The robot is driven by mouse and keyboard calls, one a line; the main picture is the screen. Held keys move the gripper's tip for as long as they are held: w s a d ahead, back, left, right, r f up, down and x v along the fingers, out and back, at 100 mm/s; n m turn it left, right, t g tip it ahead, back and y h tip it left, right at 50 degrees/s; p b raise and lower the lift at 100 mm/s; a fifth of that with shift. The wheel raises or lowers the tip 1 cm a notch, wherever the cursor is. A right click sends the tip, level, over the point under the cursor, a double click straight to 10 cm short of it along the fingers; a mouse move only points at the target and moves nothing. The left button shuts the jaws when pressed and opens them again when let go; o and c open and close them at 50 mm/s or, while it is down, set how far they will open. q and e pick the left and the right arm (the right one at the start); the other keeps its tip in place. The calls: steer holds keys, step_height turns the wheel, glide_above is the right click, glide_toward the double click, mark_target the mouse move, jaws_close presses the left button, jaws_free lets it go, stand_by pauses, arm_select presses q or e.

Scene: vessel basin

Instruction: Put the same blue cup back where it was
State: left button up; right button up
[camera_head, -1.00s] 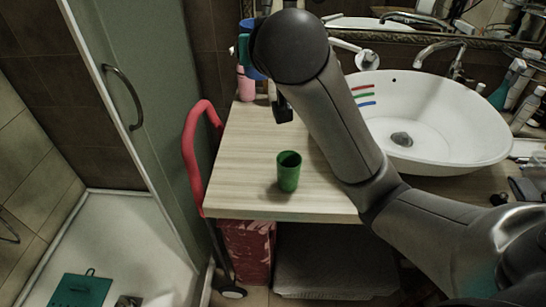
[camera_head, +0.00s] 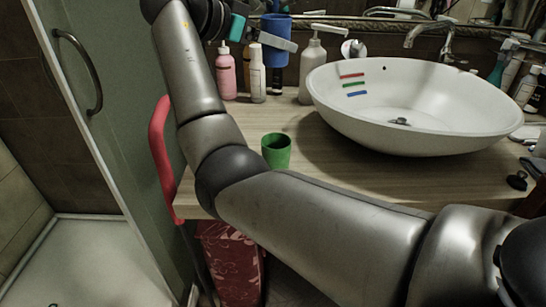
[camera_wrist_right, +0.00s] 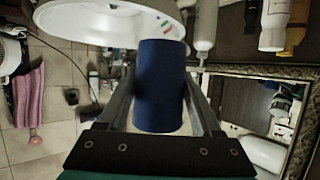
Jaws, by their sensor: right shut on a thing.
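The blue cup (camera_head: 277,52) is at the top middle of the head view, in front of the dark wall and above the back of the counter. My right gripper (camera_head: 268,38) is shut on it, with a grey finger across its side. In the right wrist view the blue cup (camera_wrist_right: 160,88) sits between the two fingers of the right gripper (camera_wrist_right: 162,100). Part of the cup is hidden by the finger in the head view. My left gripper is not in view.
A green cup (camera_head: 276,151) stands on the wooden counter (camera_head: 308,180), close behind my arm. A pink bottle (camera_head: 226,72), a white bottle (camera_head: 257,78) and a pump bottle (camera_head: 312,66) stand at the back. The white basin (camera_head: 420,135) fills the right side.

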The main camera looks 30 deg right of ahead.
steer(key=shift+a+f+b, duration=0.25)
steer(key=shift+f+b, duration=0.05)
steer(key=shift+f, duration=0.3)
step_height(320, 180, down, 14)
steer(key=b, duration=0.4)
steer(key=shift+f+b, duration=0.1)
steer(key=shift+b, duration=0.2)
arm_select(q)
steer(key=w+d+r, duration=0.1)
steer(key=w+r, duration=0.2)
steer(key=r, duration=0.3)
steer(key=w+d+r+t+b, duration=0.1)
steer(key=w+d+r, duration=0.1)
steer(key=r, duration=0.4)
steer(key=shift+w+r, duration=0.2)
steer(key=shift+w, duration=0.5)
arm_select(e)
steer(key=shift+f, duration=2.35)
arm_select(q)
steer(key=shift+b, duration=0.3)
arm_select(e)
steer(key=o, duration=1.4)
steer(key=shift+f, duration=0.1)
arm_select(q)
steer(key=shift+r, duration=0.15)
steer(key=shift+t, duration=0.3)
